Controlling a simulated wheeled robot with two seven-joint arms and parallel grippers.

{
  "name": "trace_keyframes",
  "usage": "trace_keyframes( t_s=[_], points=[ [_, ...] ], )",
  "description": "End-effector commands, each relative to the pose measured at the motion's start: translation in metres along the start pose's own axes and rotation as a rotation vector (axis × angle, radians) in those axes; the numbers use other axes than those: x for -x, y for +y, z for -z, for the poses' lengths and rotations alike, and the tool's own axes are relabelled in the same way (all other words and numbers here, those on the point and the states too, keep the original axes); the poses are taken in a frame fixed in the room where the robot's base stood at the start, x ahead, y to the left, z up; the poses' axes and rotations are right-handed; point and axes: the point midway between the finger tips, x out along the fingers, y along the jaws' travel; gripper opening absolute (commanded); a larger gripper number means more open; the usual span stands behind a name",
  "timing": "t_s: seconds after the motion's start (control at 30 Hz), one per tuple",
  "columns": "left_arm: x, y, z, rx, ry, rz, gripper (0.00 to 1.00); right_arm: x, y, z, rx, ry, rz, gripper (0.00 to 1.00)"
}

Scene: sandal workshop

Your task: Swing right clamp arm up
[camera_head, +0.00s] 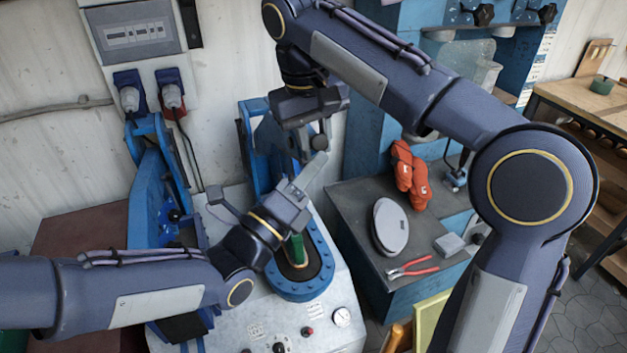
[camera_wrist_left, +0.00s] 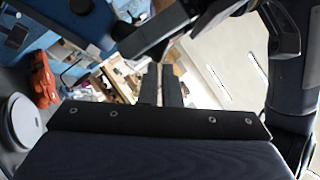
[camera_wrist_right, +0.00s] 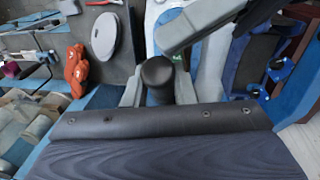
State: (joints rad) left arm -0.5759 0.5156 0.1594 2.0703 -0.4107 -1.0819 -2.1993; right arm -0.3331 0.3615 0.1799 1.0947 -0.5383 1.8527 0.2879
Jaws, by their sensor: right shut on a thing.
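The right clamp arm (camera_head: 258,150) is a blue frame rising upright at the back of the press, partly hidden behind my right gripper. My right gripper (camera_head: 316,148) is shut on a black knob (camera_wrist_right: 158,72), which sits between its two fingers in the right wrist view. I cannot tell how the knob joins the clamp arm. My left gripper (camera_head: 315,168) is just below and close to the right gripper. Its fingers (camera_wrist_left: 161,85) are nearly together with nothing seen between them. Whether the two grippers touch is unclear.
A blue ring base (camera_head: 300,288) with a green piece stands below the left gripper. The left clamp arm (camera_head: 150,195) stands raised to the left. On the side table lie orange gloves (camera_head: 410,175), a grey oval pad (camera_head: 390,226) and red pliers (camera_head: 412,268).

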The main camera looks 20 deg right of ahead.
Motion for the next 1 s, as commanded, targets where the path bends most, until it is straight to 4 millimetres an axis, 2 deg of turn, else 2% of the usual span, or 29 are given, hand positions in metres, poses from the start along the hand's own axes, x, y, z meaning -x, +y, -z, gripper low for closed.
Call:
trace_keyframes(
  t_s=[0.03, 0.2, 0.43, 0.53, 0.67, 0.7, 0.8, 0.9, 1.0],
  points=[
    [-0.006, -0.008, -0.017, -0.015, -0.042, 0.027, 0.00, -0.006, -0.009, -0.005, 0.021, -0.037, 0.006, 0.25],
    [-0.006, -0.007, -0.016, -0.014, -0.039, 0.025, 0.00, -0.005, -0.009, -0.005, 0.020, -0.034, 0.007, 0.45],
    [-0.006, -0.006, -0.013, -0.012, -0.032, 0.022, 0.00, -0.002, -0.006, -0.004, 0.007, -0.018, 0.008, 0.45],
    [-0.006, -0.006, -0.012, -0.011, -0.030, 0.021, 0.00, 0.012, -0.001, 0.000, -0.067, 0.057, 0.030, 0.45],
    [-0.006, -0.005, -0.011, -0.011, -0.028, 0.020, 0.00, 0.056, 0.019, 0.008, -0.295, 0.272, 0.123, 0.45],
    [-0.005, -0.005, -0.011, -0.011, -0.028, 0.020, 0.00, 0.072, 0.029, 0.009, -0.378, 0.348, 0.170, 0.45],
    [-0.005, -0.005, -0.011, -0.010, -0.027, 0.019, 0.00, 0.104, 0.055, 0.004, -0.551, 0.504, 0.295, 0.45],
    [-0.005, -0.005, -0.011, -0.010, -0.027, 0.019, 0.00, 0.107, 0.077, -0.010, -0.629, 0.579, 0.384, 0.45],
    [-0.005, -0.005, -0.011, -0.010, -0.026, 0.019, 0.00, 0.082, 0.083, -0.030, -0.605, 0.576, 0.415, 0.45]
  ],
)
